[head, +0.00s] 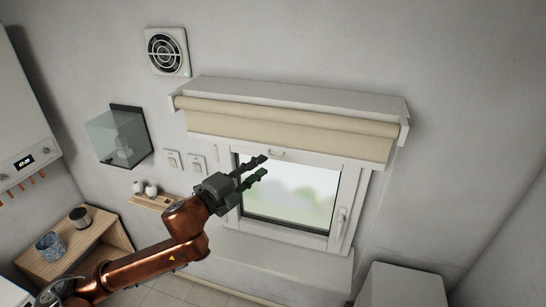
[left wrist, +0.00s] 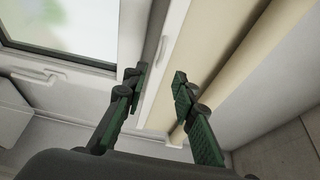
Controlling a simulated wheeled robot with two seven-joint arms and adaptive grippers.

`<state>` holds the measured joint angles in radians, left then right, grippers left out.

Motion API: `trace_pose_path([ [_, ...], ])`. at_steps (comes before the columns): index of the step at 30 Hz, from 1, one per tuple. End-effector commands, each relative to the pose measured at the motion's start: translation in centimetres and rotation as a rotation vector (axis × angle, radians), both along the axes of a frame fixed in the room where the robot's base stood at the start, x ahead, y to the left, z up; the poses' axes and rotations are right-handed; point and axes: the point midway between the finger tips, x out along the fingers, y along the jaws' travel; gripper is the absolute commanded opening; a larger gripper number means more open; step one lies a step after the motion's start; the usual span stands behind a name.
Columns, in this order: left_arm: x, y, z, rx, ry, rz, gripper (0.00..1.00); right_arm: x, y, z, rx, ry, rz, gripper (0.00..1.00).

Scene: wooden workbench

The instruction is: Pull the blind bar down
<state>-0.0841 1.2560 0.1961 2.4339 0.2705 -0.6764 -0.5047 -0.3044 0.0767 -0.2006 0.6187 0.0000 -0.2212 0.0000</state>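The cream blind (head: 300,133) hangs mostly rolled up over the top of the window. A pale bar (head: 325,159) with a small handle (head: 281,153) runs along its lower edge. My left gripper (head: 266,166) is open and empty, its fingers pointing toward the window just below and left of the handle. In the left wrist view the open fingers (left wrist: 159,77) appear on either side of the pale bar, with the blind fabric (left wrist: 215,45) to the right and the handle (left wrist: 158,53) just beyond the fingertips. I see no contact. My right gripper is not in view.
The window (head: 300,195) has its own latch (head: 340,217) at the right. A glass box (head: 118,135), wall switches (head: 185,161) and a small shelf (head: 150,202) are to the left. A white cabinet (head: 403,285) stands below right. The wall to the right is bare.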

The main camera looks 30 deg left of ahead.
Motion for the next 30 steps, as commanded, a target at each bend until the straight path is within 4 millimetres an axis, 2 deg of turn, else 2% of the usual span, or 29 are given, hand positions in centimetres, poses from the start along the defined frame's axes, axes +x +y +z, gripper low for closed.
trace_pose_path([
  [15,6.1,-0.8,0.2,-0.003,-0.002,0.003,0.25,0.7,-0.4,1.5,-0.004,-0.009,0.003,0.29],
  [28,6.8,-1.0,-0.1,-0.003,0.0,0.003,0.25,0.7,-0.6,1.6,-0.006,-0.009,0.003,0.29],
  [30,6.8,-1.0,0.0,-0.003,0.0,0.003,0.21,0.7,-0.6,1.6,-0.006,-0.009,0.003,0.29],
])
